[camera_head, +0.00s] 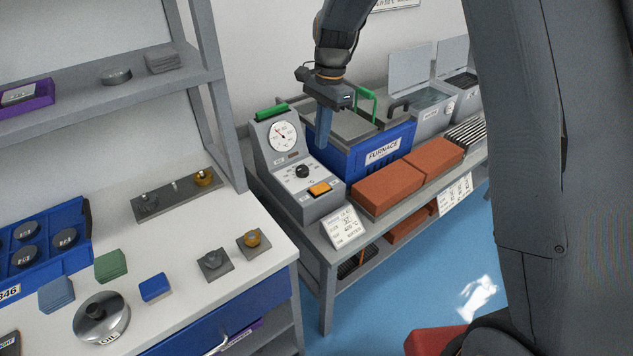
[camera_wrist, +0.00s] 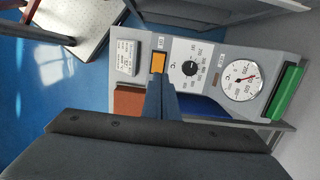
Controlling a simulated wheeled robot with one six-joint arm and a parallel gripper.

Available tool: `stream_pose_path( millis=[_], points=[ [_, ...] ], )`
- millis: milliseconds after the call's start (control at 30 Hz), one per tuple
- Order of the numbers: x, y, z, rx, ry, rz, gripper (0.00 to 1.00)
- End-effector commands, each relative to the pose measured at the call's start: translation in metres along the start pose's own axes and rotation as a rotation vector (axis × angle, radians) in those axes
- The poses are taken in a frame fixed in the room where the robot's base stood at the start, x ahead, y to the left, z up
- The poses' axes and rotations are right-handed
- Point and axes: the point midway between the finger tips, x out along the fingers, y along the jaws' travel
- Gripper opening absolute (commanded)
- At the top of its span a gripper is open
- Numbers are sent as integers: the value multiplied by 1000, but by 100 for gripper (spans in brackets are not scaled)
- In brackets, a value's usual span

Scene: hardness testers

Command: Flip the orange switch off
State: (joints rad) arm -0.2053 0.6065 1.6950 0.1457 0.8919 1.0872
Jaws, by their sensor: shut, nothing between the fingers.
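The orange switch (camera_head: 319,189) is on the sloped front of the grey control unit (camera_head: 280,160), right of the black dial knob (camera_head: 302,171). My gripper (camera_head: 323,145) points down with its blue fingers shut and empty, above and behind the switch in the head view. In the wrist view the orange switch (camera_wrist: 158,62) lies just beyond the tips of my gripper (camera_wrist: 158,82), whose fingers cover part of the panel. A gap to the switch shows in the head view. I cannot tell which way the switch is set.
The round gauge (camera_head: 283,136) and green bar (camera_head: 271,112) top the unit. The blue furnace (camera_head: 360,155) and red-brown bricks (camera_head: 388,188) stand to its right. A white card (camera_head: 342,227) stands before it. The white worktable (camera_head: 190,255) is at left.

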Motion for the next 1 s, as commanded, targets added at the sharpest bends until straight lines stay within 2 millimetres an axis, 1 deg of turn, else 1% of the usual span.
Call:
stream_pose_path(
  millis=[300,367,467,567,1000],
  points=[
    [0,0,0,0,0,0,0],
    [2,0,0,0,0,1,0],
    [9,0,0,0,0,2,0],
    [23,1,1,1,-1,3,0],
    [107,1,1,0,-1,3,0]
  ],
)
